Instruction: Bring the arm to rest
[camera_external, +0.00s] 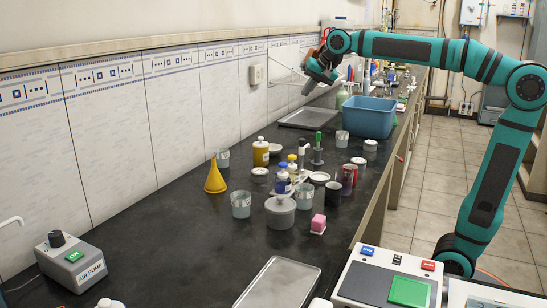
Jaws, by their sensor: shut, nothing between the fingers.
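My arm is teal and black and reaches in from the right, bent at a high elbow. My gripper (308,89) is shut with nothing visible in it. It hangs in the air over the far part of the bench, tilted down to the left, near the tiled wall. In the picture it shows above the flat grey tray (308,119) and left of the blue bin (368,122). Its height over the bench is hard to tell.
The black bench (180,240) holds several beakers, bottles and dishes in its middle, with a yellow funnel (215,178). An air pump (70,262) stands front left, a control box (388,285) front right. Bare bench lies left of the funnel.

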